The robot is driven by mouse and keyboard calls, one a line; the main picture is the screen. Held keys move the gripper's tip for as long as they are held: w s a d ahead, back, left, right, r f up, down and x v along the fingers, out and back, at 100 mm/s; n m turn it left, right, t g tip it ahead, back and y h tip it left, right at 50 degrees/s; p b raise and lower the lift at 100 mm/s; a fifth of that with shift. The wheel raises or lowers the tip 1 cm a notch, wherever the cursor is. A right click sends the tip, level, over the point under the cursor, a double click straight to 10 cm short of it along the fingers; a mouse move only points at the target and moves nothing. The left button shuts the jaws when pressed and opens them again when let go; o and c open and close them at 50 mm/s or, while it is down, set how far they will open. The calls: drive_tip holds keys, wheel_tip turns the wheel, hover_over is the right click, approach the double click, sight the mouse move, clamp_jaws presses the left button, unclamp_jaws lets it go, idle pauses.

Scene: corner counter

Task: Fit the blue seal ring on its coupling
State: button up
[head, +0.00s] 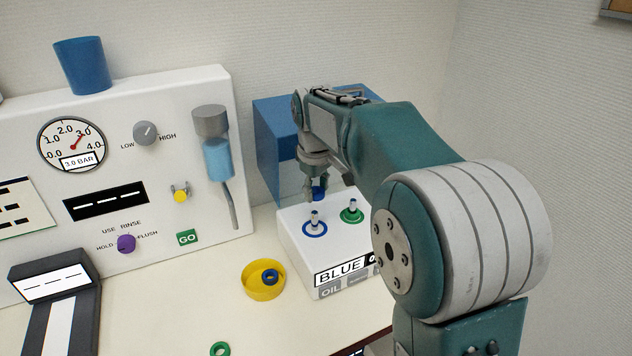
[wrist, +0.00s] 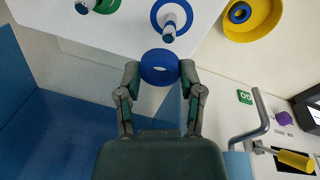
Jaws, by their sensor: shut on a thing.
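My gripper (wrist: 160,80) is shut on a blue seal ring (wrist: 160,66), held between its two fingertips. In the head view the gripper (head: 313,190) is above the back of the white block, and the held ring (head: 320,194) shows as a small blue patch. The coupling with the blue circle (head: 314,226) is a metal post on the white block (head: 296,250). In the wrist view this coupling (wrist: 169,29) stands just beyond the ring, with a gap between them in the picture. A second coupling with a green circle (head: 352,212) stands to its right.
A yellow bowl (head: 252,287) with another blue ring (head: 270,276) inside sits left of the block. A green ring (head: 220,349) lies on the counter (head: 180,300). A blue box (head: 276,140) stands behind the block. The white panel (head: 100,200) stands at left.

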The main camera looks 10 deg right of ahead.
sight(315, 214)
drive_tip(key=shift+a+f, duration=0.2)
drive_tip(key=shift+f, duration=0.55)
drive_tip(key=shift+a+f, duration=0.15)
drive_tip(key=shift+f, duration=0.55)
drive_tip(key=shift+s+d+f, duration=0.1)
drive_tip(key=shift+d+f, duration=0.2)
drive_tip(key=shift+a, duration=0.15)
drive_tip(key=shift+f, duration=2.65)
idle(0.5)
drive_tip(key=o, duration=1.2)
drive_tip(key=shift+c, duration=0.2)
drive_tip(key=shift+o, duration=0.8)
drive_tip(key=shift+r, duration=0.1)
